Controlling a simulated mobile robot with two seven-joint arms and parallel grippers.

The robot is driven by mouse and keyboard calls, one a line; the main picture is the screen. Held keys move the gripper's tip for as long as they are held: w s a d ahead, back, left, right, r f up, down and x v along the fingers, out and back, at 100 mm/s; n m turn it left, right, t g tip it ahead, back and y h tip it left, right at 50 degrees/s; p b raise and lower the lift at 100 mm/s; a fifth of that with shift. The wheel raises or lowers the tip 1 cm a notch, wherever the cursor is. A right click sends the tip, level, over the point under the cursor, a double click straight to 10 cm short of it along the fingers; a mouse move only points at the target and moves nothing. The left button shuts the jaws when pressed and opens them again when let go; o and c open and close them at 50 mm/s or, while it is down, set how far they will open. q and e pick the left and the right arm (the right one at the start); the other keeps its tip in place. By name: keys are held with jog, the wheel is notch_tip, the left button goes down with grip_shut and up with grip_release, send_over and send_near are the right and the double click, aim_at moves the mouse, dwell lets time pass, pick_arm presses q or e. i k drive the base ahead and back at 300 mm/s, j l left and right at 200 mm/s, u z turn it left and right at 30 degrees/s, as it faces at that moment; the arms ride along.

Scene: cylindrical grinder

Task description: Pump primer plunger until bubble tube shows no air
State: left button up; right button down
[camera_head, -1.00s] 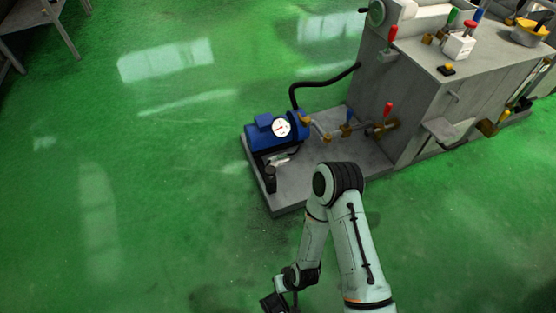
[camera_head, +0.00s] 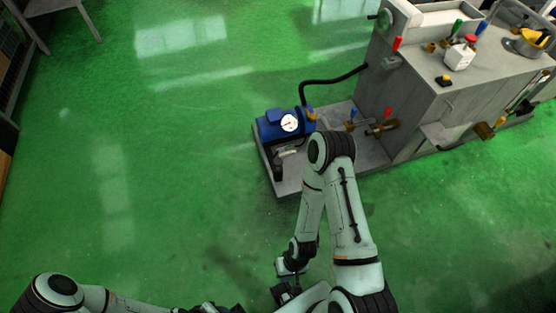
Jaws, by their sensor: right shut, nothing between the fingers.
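The blue pump (camera_head: 272,127) with a round white gauge (camera_head: 289,123) sits on a grey base plate (camera_head: 290,185) beside the machine. A small upright black part (camera_head: 277,168) stands at the plate's front left; it may be the primer plunger. A small pale piece (camera_head: 288,152) lies between it and the pump; I cannot tell whether it is the bubble tube, nor see any air. My right gripper (camera_head: 287,285) is shut and empty, low over the floor, well in front of the pump and apart from it. My left arm enters at bottom left; its gripper is not visible.
The grey grinder cabinet (camera_head: 420,105) stands at right, with coloured-handled valves and a white box (camera_head: 459,56) on top. A black hose (camera_head: 330,82) runs from pump to cabinet. A table (camera_head: 50,8) stands at top left. The green floor (camera_head: 150,180) at left is clear.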

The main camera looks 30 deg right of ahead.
aim_at(277, 162)
jog(key=i+z, duration=0.1)
jog(key=z, duration=0.65)
jog(key=i+j+z, duration=0.65)
jog(key=z, duration=0.25)
jog(key=i+j, duration=0.15)
jog(key=j, duration=0.15)
jog(key=i+j, duration=0.15)
jog(key=j, duration=0.2)
jog(key=i+j+z, duration=0.1)
jog(key=j, duration=0.2)
jog(key=i+j, duration=0.15)
jog(key=j, duration=0.15)
jog(key=i+j, duration=0.15)
jog(key=j, duration=0.2)
